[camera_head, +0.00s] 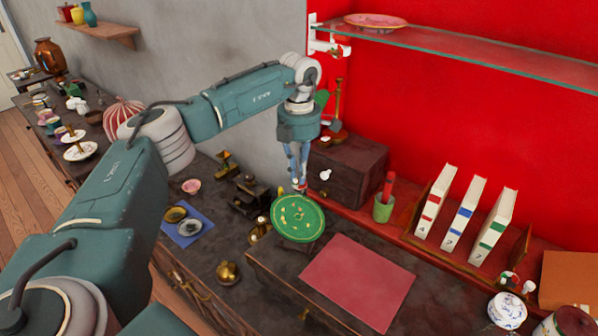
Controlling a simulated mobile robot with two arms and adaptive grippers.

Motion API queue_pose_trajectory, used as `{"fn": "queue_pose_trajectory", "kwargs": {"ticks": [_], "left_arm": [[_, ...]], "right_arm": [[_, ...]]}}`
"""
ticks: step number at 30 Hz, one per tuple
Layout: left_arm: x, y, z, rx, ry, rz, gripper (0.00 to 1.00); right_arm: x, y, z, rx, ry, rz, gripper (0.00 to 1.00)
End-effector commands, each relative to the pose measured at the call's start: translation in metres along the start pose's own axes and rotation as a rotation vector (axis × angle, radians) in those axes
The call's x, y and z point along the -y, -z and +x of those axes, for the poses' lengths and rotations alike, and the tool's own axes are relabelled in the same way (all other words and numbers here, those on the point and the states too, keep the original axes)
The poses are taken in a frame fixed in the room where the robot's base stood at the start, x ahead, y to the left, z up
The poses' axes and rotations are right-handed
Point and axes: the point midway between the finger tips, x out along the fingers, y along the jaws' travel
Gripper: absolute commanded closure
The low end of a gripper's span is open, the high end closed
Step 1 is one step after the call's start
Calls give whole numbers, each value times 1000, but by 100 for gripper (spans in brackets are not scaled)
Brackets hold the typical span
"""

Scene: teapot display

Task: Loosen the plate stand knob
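A round green plate with small yellow marks (297,217) sits on the dark counter, tilted toward the camera. My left gripper (300,184) points down at the plate's upper edge. Its fingers look close together, and what lies between them is too small to make out. The plate stand and its knob cannot be made out clearly; the plate and fingers may cover them. A small brass piece (259,229) stands just left of the plate. My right gripper is not in view.
A dark wooden box (346,168) stands close behind my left gripper, with a brass object on top. A glass shelf (470,55) juts out above right. A pink mat (358,282) lies flat at front. A green cup (383,208) and several white books (464,220) stand right.

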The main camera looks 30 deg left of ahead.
Motion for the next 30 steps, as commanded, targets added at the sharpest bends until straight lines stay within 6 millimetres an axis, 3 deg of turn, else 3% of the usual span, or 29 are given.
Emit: {"fn": "queue_pose_trajectory", "kwargs": {"ticks": [1, 3, 14, 17, 30], "left_arm": [[0, 0, -1, 1, 0, 0, 82], [0, 0, -1, 1, 0, 0, 68], [0, -1, -4, 2, 0, 0, 68], [0, -1, -15, 3, -1, 0, 68], [0, -1, -102, 3, -1, 0, 68]], "right_arm": [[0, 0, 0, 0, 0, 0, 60], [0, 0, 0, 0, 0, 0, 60], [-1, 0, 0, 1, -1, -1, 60], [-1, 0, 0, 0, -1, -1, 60], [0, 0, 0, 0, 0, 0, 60]]}}
